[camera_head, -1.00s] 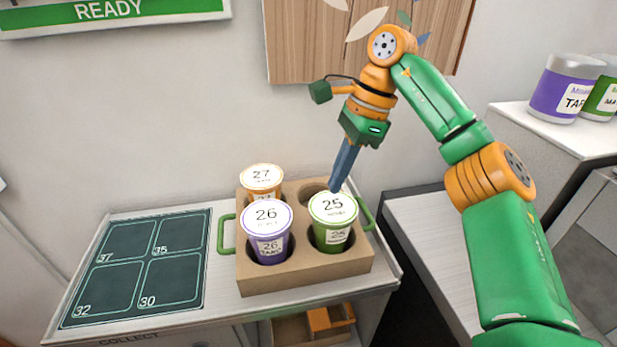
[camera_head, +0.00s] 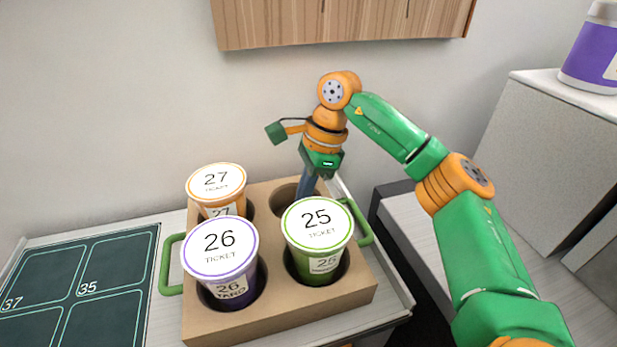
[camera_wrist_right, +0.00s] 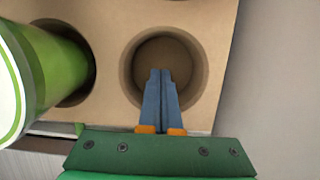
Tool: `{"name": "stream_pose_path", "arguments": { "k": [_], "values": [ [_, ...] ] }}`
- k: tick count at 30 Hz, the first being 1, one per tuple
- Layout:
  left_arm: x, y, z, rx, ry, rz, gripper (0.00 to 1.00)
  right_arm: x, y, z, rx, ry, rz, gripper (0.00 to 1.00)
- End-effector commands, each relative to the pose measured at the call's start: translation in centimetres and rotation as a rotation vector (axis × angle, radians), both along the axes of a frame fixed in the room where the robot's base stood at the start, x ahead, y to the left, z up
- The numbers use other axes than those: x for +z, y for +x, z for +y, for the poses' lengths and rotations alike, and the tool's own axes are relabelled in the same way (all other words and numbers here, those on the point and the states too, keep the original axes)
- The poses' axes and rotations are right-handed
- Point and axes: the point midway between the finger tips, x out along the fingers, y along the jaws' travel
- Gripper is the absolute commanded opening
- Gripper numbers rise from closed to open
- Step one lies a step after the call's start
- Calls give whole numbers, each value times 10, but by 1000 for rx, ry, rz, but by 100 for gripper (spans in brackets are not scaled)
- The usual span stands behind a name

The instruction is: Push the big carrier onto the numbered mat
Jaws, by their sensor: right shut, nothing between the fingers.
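The big carrier (camera_head: 280,316) is a tan cardboard block with green side handles. It holds orange cup 27 (camera_head: 216,182) at back left, purple cup 26 (camera_head: 221,248) at front left and green cup 25 (camera_head: 318,226) at front right. Its back-right hole (camera_wrist_right: 185,50) is empty. The dark numbered mat (camera_head: 112,272) lies left of the carrier, close beside its left handle (camera_head: 170,265). My right gripper (camera_wrist_right: 160,74) is shut and empty, pointing down at the empty hole. Its tips are hidden behind cup 25 in the head view; their depth is unclear. My left gripper is not in view.
The wall rises close behind the carrier, with a wooden cabinet (camera_head: 340,22) above. A grey block (camera_head: 540,150) bearing a purple tub (camera_head: 592,60) stands at right. The visible mat squares are empty.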

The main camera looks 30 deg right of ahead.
Motion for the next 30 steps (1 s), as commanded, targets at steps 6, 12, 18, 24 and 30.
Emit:
{"name": "stream_pose_path", "arguments": {
  "k": [6,12,18,24,30],
  "values": [
    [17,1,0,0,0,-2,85,3,7,31,3,0,0,0],
    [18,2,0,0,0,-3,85,0,9,39,0,0,0,0],
    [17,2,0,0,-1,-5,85,0,9,39,0,0,0,0],
    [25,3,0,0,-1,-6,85,3,14,58,5,1,1,0],
    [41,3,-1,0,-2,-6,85,5,27,114,6,1,1,0]
  ]
}}
